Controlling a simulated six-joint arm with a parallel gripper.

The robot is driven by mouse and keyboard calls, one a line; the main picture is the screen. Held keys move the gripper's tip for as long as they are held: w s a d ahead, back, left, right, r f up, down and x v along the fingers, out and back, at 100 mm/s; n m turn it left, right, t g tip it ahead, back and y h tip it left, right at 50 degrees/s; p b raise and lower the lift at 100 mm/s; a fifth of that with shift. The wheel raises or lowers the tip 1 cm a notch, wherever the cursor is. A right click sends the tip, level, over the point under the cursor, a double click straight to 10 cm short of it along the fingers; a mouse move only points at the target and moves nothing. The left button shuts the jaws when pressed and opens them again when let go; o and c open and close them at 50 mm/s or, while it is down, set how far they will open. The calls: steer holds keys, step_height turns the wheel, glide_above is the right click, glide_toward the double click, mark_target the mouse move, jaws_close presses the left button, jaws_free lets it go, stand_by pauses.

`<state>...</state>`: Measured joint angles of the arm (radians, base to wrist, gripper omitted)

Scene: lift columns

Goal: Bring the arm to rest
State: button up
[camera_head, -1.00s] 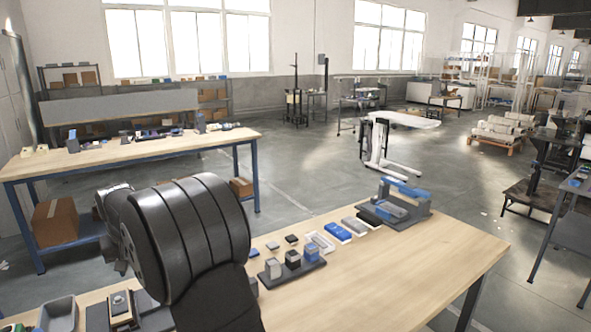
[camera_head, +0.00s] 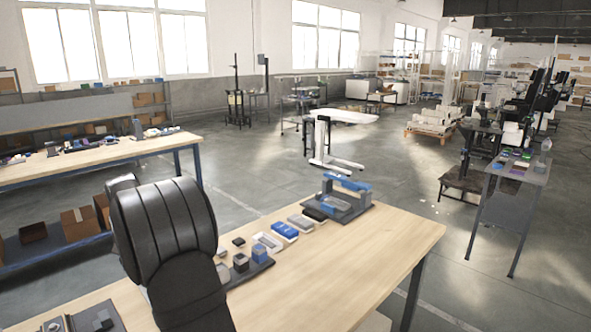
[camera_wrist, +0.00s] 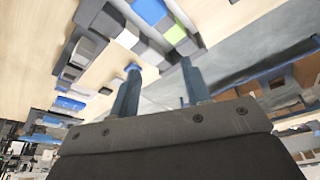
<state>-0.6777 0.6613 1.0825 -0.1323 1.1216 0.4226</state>
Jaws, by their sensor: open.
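My arm shows as a large black rounded link over the near left part of the wooden table (camera_head: 370,262) in the head view; my gripper is hidden or out of frame there. In the wrist view my gripper (camera_wrist: 162,80) shows two blue-grey fingers standing apart with nothing between them. The wrist view looks tilted, with the table top (camera_wrist: 35,40) and its parts in the upper left and the floor at the right. The fingers point toward blocks near the table edge; I cannot tell whether they touch anything.
On the table are a dark tray with small blocks (camera_head: 248,268), a blue and white box (camera_head: 285,231) and a grey fixture with a blue bar (camera_head: 347,190). The table's right part is clear. A second workbench (camera_head: 95,160) stands behind at left. A side table (camera_head: 515,168) stands at right.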

steer(key=w+d+m, duration=0.2)
steer(key=w+d, duration=0.3)
steer(key=d, duration=0.4)
steer(key=w+d+f+m+h, duration=0.1)
steer(key=w+d+m, duration=0.2)
steer(key=d, duration=0.6)
steer(key=w+d+f+m+h, duration=0.1)
steer(key=w+d+m, duration=0.1)
steer(key=w+d, duration=0.5)
steer(key=shift+d, duration=1.05)
steer(key=shift+w+a, duration=0.1)
steer(key=s+a+n, duration=0.1)
steer(key=s+a, duration=0.2)
steer(key=a, duration=0.3)
steer(key=s+a+r+n, duration=0.1)
steer(key=s+a, duration=0.2)
steer(key=a, duration=0.4)
steer(key=s+a+n+y, duration=0.1)
steer(key=s+a+n, duration=0.1)
steer(key=a, duration=0.4)
steer(key=shift+s+a+r, duration=0.3)
steer(key=shift+s+r, duration=0.1)
